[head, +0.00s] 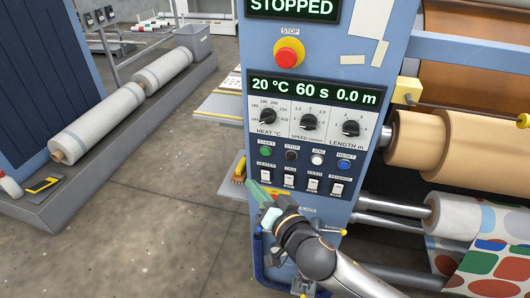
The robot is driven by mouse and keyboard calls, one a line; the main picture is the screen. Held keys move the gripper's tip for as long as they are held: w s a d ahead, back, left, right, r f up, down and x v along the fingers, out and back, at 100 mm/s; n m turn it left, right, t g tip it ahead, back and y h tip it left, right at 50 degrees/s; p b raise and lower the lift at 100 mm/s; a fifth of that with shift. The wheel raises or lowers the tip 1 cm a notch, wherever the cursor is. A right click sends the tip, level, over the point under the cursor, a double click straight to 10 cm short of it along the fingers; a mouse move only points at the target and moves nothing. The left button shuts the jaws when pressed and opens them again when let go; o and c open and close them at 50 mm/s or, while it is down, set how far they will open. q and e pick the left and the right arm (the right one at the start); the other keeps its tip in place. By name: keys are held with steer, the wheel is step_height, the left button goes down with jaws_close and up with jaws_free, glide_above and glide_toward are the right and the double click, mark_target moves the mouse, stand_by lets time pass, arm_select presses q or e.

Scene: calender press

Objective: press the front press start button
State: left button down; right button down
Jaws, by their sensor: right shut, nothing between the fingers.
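The green start button (266,151) sits at the left end of a row of buttons on the blue press panel (262,45), under a START label. A dark stop button (291,155), a white jog button (317,159) and a blue reset button (344,163) are to its right. My right gripper (252,186) comes in from the lower right. It is shut and empty, with its greenish fingers below the start button in the picture, apart from it. My left gripper is not in view.
Above the buttons are three knobs, a display (314,91) and a red emergency stop (289,52). Switches (289,182) sit just below the buttons. Rollers (430,140) and patterned fabric (485,250) are at the right. Open floor (150,160) lies to the left.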

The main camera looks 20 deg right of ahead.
mark_target(266, 152)
steer(key=shift+w+d, duration=0.8)
steer(key=shift+w, duration=0.4)
steer(key=shift+w+d, duration=0.8)
steer(key=shift+w, duration=0.4)
steer(key=shift+w+d, duration=0.8)
steer(key=shift+w, duration=0.4)
steer(key=shift+w, duration=0.1)
steer(key=shift+w+d, duration=0.25)
